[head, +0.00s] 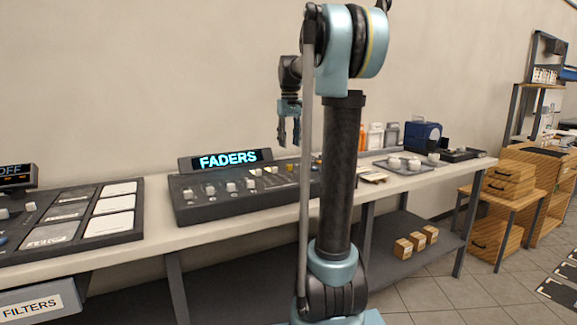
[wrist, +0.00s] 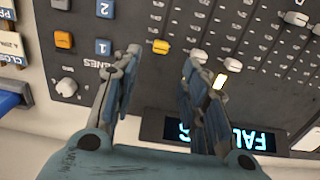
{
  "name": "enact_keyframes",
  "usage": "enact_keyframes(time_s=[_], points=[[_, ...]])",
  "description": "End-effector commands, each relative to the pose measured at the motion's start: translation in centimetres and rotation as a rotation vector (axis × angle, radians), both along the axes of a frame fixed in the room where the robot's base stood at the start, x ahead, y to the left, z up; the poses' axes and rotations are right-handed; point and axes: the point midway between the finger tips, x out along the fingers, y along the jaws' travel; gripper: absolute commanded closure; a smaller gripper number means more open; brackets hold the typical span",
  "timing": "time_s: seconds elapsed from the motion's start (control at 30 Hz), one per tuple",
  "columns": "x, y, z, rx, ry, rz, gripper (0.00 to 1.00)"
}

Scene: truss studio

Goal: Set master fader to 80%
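The fader console (head: 245,203) lies on the long bench, with a lit "FADERS" display (head: 231,159) at its back edge. In the wrist view the console shows upside down, with a yellow fader cap (wrist: 161,46) beside white caps (wrist: 199,56) (wrist: 233,65). No label naming the master fader is readable; the yellow cap stands apart by colour. My gripper (head: 289,140) points down above the back of the console. In the wrist view its fingers (wrist: 162,66) are spread apart, with nothing between them. The yellow cap appears just beyond the gap. Whether a fingertip touches a white cap is unclear.
Orange and blue buttons (wrist: 103,47) and a round knob (wrist: 66,87) sit beside the faders. Another panel with pads (head: 110,224) lies to the left. Trays and a blue box (head: 422,136) stand further right on the bench. The wall is close behind.

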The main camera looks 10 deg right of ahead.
Motion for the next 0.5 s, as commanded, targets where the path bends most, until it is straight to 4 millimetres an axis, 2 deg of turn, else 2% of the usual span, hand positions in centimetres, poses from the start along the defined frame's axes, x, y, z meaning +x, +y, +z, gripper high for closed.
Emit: enact_keyframes(time_s=[0.3,0.5], points=[[0.0,0.0,-5.6,0.0,0.0,0.0,0.6],[0.0,0.0,-8.2,0.0,0.0,0.0,0.6]])
